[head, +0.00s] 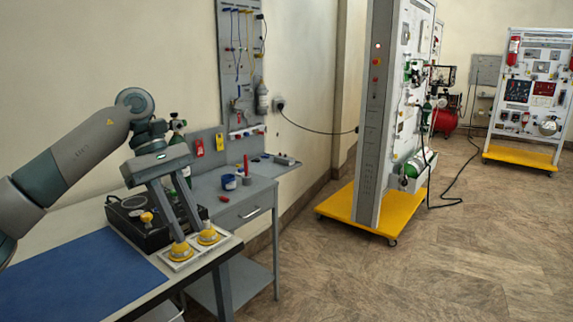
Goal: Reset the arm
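My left arm (75,155) comes in from the left, bends at a raised elbow and points its gripper down. My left gripper (192,236) has its two fingers spread with a clear gap and nothing seen between them. Its fingertips are over two yellow round pieces (181,251) on white plates at the corner of the near table. I cannot tell whether the tips touch them. My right arm and gripper are not in view.
A black box (150,235) stands behind the fingers, beside a blue mat (80,282). A tall panel on a yellow wheeled base (400,212) stands right. Floor (480,240) is open at the right.

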